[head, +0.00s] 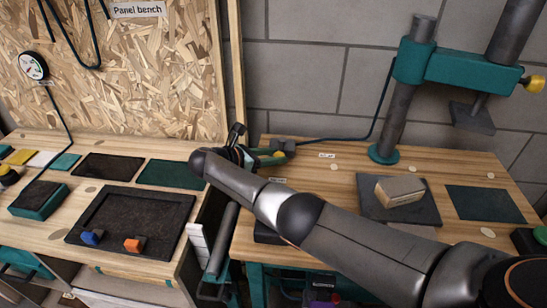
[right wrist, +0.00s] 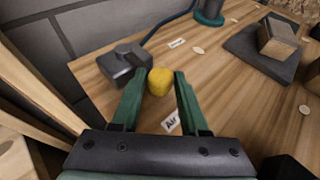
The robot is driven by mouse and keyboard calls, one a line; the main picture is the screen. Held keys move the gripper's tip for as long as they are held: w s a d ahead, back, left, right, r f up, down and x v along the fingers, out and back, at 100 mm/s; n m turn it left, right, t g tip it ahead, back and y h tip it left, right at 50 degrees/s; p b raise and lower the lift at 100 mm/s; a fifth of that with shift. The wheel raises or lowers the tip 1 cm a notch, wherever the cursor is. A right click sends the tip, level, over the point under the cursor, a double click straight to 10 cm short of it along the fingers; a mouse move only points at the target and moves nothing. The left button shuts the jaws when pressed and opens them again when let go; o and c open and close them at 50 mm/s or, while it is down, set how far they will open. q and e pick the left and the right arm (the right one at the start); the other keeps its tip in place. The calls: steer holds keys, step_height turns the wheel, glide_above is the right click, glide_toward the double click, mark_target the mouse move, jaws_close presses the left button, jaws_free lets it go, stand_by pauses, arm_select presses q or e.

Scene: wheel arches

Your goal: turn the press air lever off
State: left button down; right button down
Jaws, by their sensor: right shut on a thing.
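The press air lever shows as a yellow knob (right wrist: 160,82) beside a dark grey valve block (right wrist: 124,63) in the right wrist view. The valve block (head: 284,145) also shows in the head view, on the press bench near its back left corner. My right gripper (head: 271,157) is at the lever, with its green fingers on either side of the yellow knob, shut on it. The lever's arm is mostly hidden behind the knob and fingers. A white "Air" label (right wrist: 171,122) lies on the bench near the right finger. My left gripper is not in view.
The green press (head: 410,65) stands behind, with a hose running to the valve. A cardboard-coloured block (head: 400,190) sits on a dark plate. A wooden post (head: 232,80) and the panel bench with a dark tray (head: 130,205) are at left.

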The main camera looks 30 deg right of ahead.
steer(key=shift+s+d+f, duration=0.1)
steer(key=shift+s+d, duration=0.05)
steer(key=shift+d, duration=0.15)
steer(key=shift+c, duration=2.3)
jaws_free()
steer(key=shift+a, duration=0.1)
steer(key=v, duration=1.2)
steer(key=shift+a+b, duration=0.2)
steer(key=shift+b, duration=0.1)
steer(key=shift+c, duration=0.3)
